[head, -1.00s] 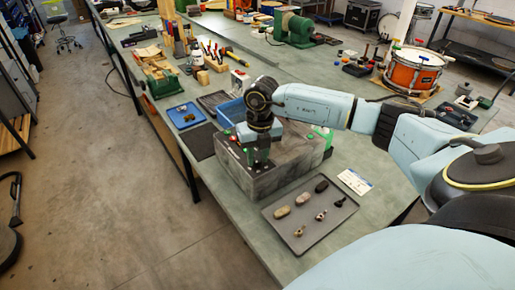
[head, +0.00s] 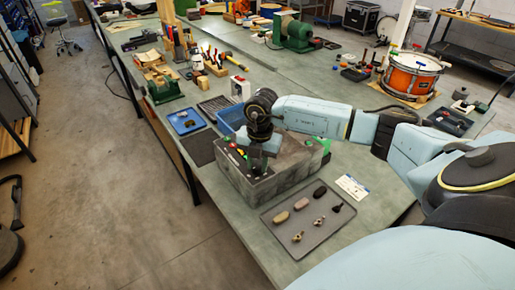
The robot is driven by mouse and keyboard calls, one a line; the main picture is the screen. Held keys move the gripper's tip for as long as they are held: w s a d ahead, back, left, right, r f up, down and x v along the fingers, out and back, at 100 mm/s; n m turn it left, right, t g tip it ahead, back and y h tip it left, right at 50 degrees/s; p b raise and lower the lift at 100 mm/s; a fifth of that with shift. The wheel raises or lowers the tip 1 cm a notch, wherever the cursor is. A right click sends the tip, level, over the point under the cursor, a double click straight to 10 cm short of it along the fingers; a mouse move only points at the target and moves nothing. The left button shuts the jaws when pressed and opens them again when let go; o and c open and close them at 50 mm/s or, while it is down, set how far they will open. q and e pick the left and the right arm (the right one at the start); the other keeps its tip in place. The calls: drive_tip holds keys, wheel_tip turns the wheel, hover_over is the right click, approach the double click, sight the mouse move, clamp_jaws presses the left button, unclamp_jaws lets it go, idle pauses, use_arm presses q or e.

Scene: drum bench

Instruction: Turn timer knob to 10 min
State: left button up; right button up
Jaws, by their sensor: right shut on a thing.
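The grey machine box (head: 285,178) stands on the bench, with small red and green controls (head: 232,145) along its top left edge. My right gripper (head: 256,168) points down at the left part of the box top, jaws shut. It meets the box where the timer knob sits. The knob is hidden by the gripper and wrist, so its pointer and scale cannot be read. My left gripper is out of view.
A grey tray (head: 287,238) with several small stones and metal pieces lies in front of the box. A white card (head: 352,187) is to its right. A blue bin (head: 231,117) stands behind, and a blue tray (head: 186,121) lies to the left.

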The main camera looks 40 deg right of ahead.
sight(260, 167)
drive_tip(key=shift+r, duration=0.1)
idle(0.3)
drive_tip(key=o, duration=1)
drive_tip(key=r, duration=1.3)
drive_tip(key=shift+s+d+r+b, duration=0.15)
drive_tip(key=shift+s+b, duration=0.15)
drive_tip(key=shift+s, duration=0.1)
